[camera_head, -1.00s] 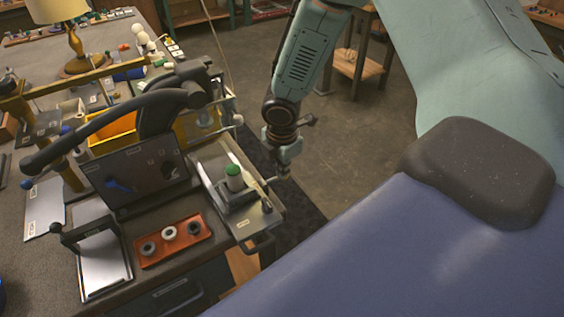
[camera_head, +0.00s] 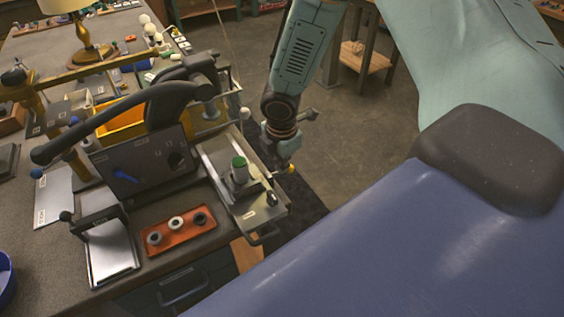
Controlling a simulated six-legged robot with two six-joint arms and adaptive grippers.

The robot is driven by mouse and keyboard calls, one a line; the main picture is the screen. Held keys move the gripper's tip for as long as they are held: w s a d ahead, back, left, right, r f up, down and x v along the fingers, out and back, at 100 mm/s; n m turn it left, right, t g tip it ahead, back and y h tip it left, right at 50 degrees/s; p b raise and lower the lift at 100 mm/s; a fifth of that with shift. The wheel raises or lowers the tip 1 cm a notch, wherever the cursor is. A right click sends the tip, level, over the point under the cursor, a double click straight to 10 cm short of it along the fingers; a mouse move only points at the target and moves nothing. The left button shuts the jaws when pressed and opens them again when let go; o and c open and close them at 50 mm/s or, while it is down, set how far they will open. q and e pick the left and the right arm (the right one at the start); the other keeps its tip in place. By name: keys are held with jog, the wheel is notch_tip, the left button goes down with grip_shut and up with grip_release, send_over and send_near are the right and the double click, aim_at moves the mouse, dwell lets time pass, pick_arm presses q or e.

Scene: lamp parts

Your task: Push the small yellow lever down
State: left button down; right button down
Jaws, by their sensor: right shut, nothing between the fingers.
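A small yellow-tipped lever (camera_head: 291,168) shows at the right side of the grey metal tray fixture (camera_head: 265,214) at the bench's right edge. Only its yellow end shows clearly. My right gripper (camera_head: 279,162) comes down from above, shut and empty, right beside the yellow tip on its left. I cannot tell whether they touch. The fingertips are small and partly hidden behind the fixture. My left gripper is not in view.
An orange tray (camera_head: 178,232) with three rings lies to the left. A black curved handle (camera_head: 110,118) and a dark panel (camera_head: 140,170) stand behind it. Open floor (camera_head: 370,130) lies to the right.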

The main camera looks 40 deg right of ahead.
jog(key=a+r+p, duration=0.3)
jog(key=shift+s+a+r, duration=0.1)
jog(key=shift+r, duration=0.2)
notch_tip(320, 180, up, 9)
jog(key=s+p, duration=0.1)
jog(key=shift+s, duration=0.3)
jog(key=shift+w+d, duration=0.1)
jog(key=shift+d, duration=0.15)
jog(key=shift+a, duration=0.2)
